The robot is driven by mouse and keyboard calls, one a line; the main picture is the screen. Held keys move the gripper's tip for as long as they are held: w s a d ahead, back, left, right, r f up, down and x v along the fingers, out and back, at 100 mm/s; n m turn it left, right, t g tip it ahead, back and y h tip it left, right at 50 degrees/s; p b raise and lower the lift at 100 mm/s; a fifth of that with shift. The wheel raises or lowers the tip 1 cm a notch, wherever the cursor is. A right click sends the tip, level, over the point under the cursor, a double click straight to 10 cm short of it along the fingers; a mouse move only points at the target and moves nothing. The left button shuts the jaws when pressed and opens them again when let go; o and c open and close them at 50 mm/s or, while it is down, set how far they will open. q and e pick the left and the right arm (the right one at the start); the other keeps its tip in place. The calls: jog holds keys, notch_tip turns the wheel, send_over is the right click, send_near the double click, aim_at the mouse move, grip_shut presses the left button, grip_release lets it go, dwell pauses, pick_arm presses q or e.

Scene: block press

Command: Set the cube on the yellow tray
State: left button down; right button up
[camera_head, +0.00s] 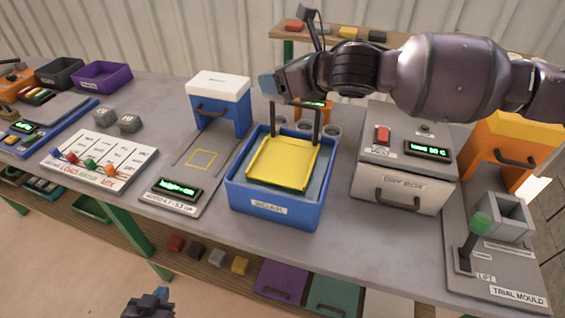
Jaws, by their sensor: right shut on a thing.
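Two grey cubes, one (103,115) and another (129,123), sit on the bench at the left behind the lever panel; small marks on them are unreadable. The yellow tray (280,163) is at the mouth of the blue SOAK bin (268,208), with dark upright handle posts at its sides. It looks empty. My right gripper (288,90) reaches in from the right and is shut at the top of the tray's handle. Its fingertips are partly hidden. My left gripper (148,304) shows only partly at the bottom edge, low in front of the bench; its jaws are unclear.
A blue press (219,100) with a yellow-outlined square stands left of the bin. A DRY BOX (403,165) and the TRIAL MOULD station (500,255) stand to the right. Several small coloured blocks (240,265) lie on the lower shelf. A purple bin (102,76) stands back left.

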notch_tip(320, 180, down, 20)
jog(key=shift+r+b, duration=0.15)
jog(key=shift+b, duration=0.2)
dwell(0.4)
jog(key=o, duration=1.3)
jog(key=shift+f, duration=0.2)
jog(key=shift+r, duration=0.1)
jog(key=shift+d+r, duration=0.1)
jog(key=shift+d, duration=0.05)
jog(key=v, duration=1.1)
jog(key=shift+s+d+r, duration=0.2)
jog(key=shift+s+d, duration=0.05)
